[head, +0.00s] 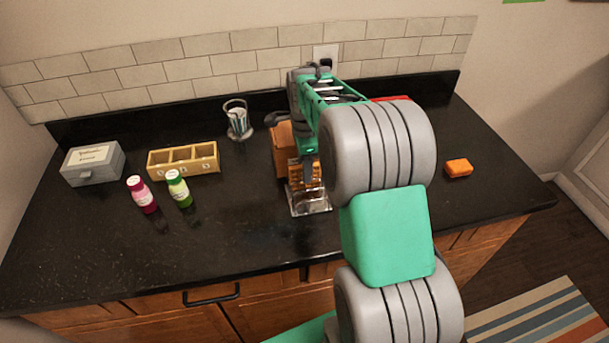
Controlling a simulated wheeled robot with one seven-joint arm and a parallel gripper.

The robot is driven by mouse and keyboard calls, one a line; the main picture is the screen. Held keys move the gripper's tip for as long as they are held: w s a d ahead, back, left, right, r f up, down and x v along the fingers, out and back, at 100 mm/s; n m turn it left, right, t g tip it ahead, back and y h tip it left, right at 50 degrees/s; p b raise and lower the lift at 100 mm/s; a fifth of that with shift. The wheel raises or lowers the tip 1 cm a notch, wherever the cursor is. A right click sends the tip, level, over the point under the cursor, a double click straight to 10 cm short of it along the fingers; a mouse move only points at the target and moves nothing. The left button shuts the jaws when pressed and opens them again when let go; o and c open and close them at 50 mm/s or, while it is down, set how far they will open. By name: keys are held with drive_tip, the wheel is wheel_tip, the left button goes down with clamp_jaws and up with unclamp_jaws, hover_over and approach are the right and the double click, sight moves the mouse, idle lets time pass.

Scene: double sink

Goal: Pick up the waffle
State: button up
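The waffle (296,174) is a small orange-brown piece with a grid pattern, in the middle of the dark counter in the head view. It shows at the back of a clear, shiny dish (311,206). My gripper (308,172) points down from above, right at the waffle, and covers part of it. The fingers are small and partly lost against the waffle, so I cannot tell whether they are open or shut, or whether they touch it.
A brown block (281,149) stands just behind the waffle. To the left are a wooden compartment box (184,171), two bottles (178,189), a grey box (93,173) and a glass holder (238,120). An orange block (458,168) lies right. The front left counter is clear.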

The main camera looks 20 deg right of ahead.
clamp_jaws()
drive_tip(key=shift+r, duration=0.15)
